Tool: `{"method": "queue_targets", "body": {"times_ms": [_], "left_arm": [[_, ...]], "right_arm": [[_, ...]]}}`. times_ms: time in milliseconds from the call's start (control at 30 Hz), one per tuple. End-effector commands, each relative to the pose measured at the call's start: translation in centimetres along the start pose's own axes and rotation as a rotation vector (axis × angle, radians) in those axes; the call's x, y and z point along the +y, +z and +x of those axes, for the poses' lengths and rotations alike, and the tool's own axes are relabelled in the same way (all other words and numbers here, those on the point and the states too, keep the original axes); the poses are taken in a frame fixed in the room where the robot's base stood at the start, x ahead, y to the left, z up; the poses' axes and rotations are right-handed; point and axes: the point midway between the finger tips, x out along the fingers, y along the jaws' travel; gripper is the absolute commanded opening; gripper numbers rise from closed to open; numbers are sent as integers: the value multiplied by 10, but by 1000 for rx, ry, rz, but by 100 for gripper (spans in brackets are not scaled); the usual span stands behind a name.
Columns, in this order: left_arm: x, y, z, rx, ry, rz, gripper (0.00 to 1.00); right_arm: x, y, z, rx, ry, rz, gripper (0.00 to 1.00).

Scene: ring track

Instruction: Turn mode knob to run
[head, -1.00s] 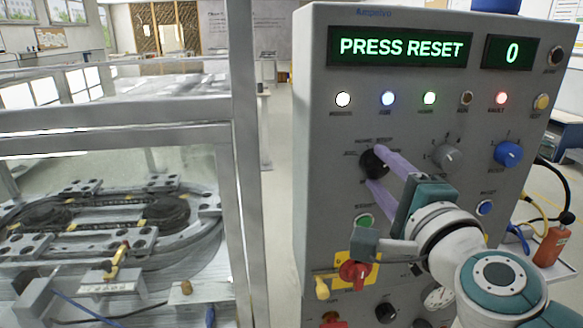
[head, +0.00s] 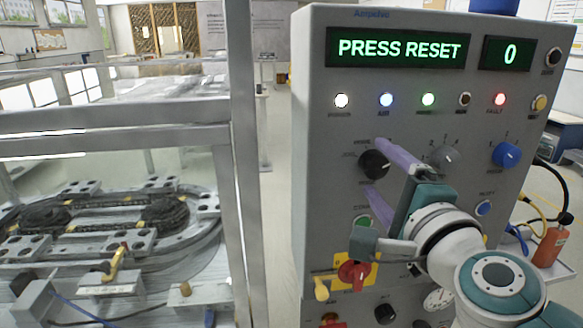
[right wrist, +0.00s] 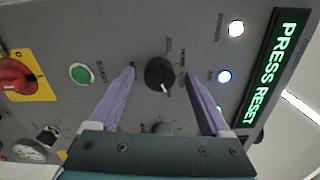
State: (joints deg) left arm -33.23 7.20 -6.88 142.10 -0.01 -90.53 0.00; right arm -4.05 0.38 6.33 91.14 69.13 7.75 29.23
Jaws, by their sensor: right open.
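The mode knob is a round black knob (head: 374,164) on the grey control panel (head: 330,120). It also shows in the right wrist view (right wrist: 160,72), where its white mark points down in the picture, towards my gripper. My right gripper (head: 375,166) is open, with one purple finger above the knob and one below. In the right wrist view the fingers of my right gripper (right wrist: 160,73) stand on either side of the knob, with gaps visible. The labels around the knob are too blurred to read surely. My left gripper is out of view.
The display (head: 398,48) reads PRESS RESET, above several lamps, with a red fault lamp (head: 499,99) lit. A grey selector (head: 445,157), blue knob (head: 507,154), green button (right wrist: 80,73) and red switch (head: 352,274) are nearby. A framed enclosure (head: 240,150) stands left.

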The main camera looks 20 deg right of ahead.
Motion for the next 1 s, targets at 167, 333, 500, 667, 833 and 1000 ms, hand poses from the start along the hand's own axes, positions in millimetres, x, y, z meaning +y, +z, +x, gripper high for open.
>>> {"method": "queue_targets", "body": {"times_ms": [167, 333, 500, 667, 833, 1000], "left_arm": [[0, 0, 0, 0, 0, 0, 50], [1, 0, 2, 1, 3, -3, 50], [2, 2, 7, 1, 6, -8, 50], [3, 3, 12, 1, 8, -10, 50], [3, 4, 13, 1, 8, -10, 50], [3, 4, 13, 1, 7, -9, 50]], "right_arm": [[1, 0, -8, 0, 2, -1, 81], [3, 0, -37, 0, 4, 0, 81], [3, 0, -69, 0, 3, -1, 81], [2, 0, -90, -1, 2, 0, 81], [1, 0, -99, 0, 1, 0, 81], [0, 0, -100, 0, 0, 0, 81]]}}
